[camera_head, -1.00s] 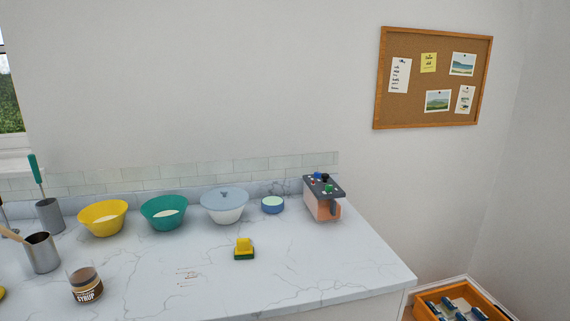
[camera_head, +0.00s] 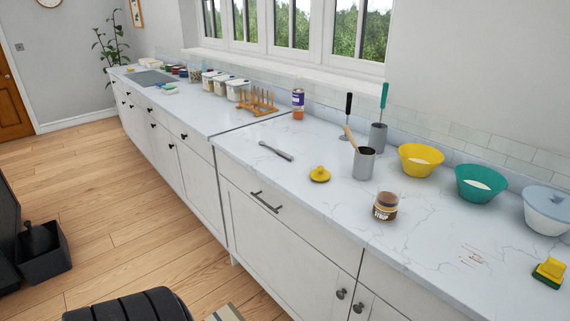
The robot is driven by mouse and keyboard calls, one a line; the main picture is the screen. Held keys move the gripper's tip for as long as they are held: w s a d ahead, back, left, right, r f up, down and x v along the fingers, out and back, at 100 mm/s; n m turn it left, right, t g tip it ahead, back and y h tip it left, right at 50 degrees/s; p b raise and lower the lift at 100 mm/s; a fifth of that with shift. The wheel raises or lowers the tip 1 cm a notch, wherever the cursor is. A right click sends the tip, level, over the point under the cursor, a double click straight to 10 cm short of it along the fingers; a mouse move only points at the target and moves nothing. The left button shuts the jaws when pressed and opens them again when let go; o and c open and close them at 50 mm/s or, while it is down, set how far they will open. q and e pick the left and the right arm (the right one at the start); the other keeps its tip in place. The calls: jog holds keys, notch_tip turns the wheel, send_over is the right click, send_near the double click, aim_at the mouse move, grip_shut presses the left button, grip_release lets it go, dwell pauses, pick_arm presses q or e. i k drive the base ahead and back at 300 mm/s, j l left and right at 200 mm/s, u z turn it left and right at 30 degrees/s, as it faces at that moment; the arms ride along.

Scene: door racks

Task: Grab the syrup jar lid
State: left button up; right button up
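The syrup jar (camera_head: 385,206) stands upright on the marble counter near its front edge, with a dark label reading SYRUP. Its top looks open, with brown content inside. A round yellow lid with a knob (camera_head: 320,174) lies on the counter to the left of the jar, near the front edge; it may be the syrup jar lid. Neither of my grippers shows in the head view.
A metal cup with a wooden utensil (camera_head: 364,163) stands behind the jar and lid. Metal tongs (camera_head: 276,151) lie left of the lid. Yellow (camera_head: 421,160) and green (camera_head: 481,184) bowls stand to the right. The counter (camera_head: 300,210) around the lid is clear.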

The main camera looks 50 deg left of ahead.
aim_at(319, 173)
jog(key=u, duration=1.4)
jog(key=z, duration=0.25)
jog(key=i+j+z, duration=0.25)
jog(key=j+z, duration=0.55)
jog(key=i+j, duration=0.05)
jog(key=j, duration=0.05)
